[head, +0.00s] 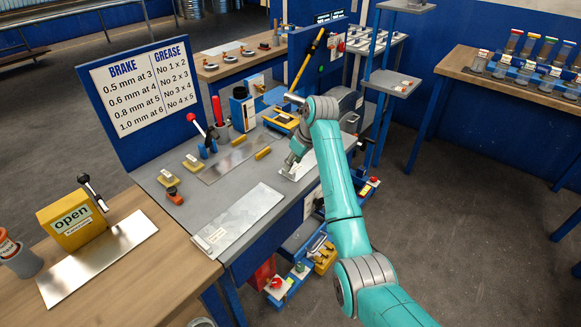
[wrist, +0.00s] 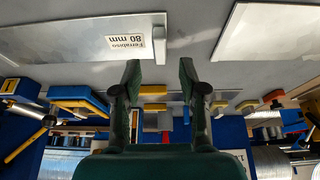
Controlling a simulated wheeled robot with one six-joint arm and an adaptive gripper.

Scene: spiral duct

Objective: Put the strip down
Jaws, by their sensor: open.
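A flat metal strip (head: 301,163) with a white label lies on the grey bench, right by my gripper (head: 291,161) in the head view. The wrist view shows this strip (wrist: 50,62) at the upper left, its label reading 80 mm. My gripper (wrist: 160,80) is open, its two dark fingers apart with nothing held between them. The strip's end is just beyond the fingertips, apart from them as far as I can tell. A second labelled strip (head: 240,217) lies at the bench's front edge and shows at the upper right of the wrist view (wrist: 272,35).
The grey bench (head: 160,187) also carries a thin sheet (head: 228,160), yellow blocks and a red-knobbed lever (head: 198,127). Another metal sheet (head: 100,258) lies on the wooden table beside the yellow "open" box (head: 72,220). A blue shelf stand (head: 378,90) rises behind my arm.

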